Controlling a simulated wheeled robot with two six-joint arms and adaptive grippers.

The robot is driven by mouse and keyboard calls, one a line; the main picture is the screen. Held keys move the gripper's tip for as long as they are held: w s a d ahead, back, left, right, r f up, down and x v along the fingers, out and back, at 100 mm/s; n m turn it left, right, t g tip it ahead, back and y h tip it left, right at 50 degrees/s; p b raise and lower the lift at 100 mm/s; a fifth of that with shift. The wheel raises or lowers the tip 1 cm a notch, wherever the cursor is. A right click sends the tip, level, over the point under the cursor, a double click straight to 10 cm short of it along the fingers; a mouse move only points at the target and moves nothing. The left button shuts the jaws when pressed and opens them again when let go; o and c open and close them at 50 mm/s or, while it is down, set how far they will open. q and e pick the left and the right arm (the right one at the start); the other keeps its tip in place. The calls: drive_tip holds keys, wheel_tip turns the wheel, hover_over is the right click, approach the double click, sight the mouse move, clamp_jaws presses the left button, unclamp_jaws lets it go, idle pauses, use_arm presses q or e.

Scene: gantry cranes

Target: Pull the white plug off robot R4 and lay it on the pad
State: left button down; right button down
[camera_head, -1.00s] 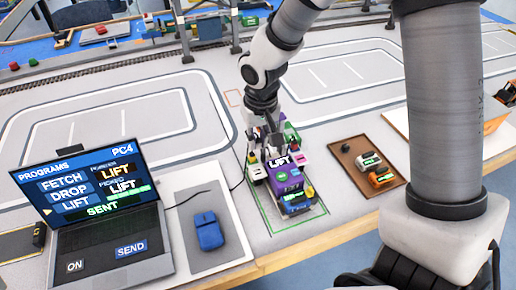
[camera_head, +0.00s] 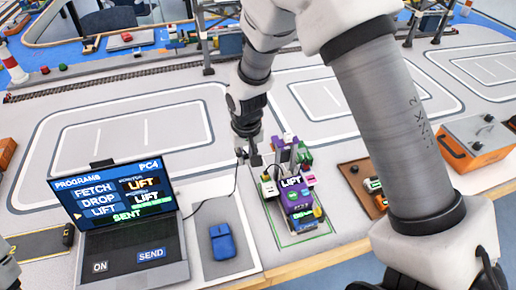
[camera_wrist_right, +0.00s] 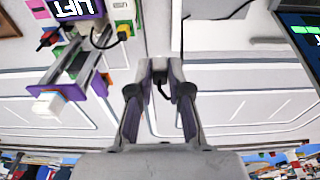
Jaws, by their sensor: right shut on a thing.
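The small robot R4 (camera_head: 297,197), purple with a LIFT screen, stands on a green-outlined mat (camera_head: 282,238); it also shows at the upper left of the right wrist view (camera_wrist_right: 76,10). My right gripper (camera_head: 248,158) is left of and behind R4, apart from it. In the right wrist view my right gripper (camera_wrist_right: 160,80) is shut on the plug, a small pale piece with a black cable, mostly hidden between the fingers. The black cable (camera_head: 222,197) runs from there down to the laptop side. A grey pad (camera_head: 226,268) lies left of R4. My left gripper is out of view.
A brown tray (camera_head: 350,170) with small items and an orange box (camera_head: 478,145) are at the right.

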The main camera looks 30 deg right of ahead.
drive_tip(key=p, duration=0.3)
hover_over(217, 188)
drive_tip(key=shift+s+a, duration=0.1)
drive_tip(key=shift+s, duration=0.1)
drive_tip(key=shift+f+b, duration=4.15)
drive_tip(key=shift+f, duration=3.45)
drive_tip(key=shift+f+b, duration=0.4)
drive_tip(key=shift+f, duration=0.2)
drive_tip(key=c, duration=1)
unclamp_jaws()
drive_tip(key=shift+r, duration=0.1)
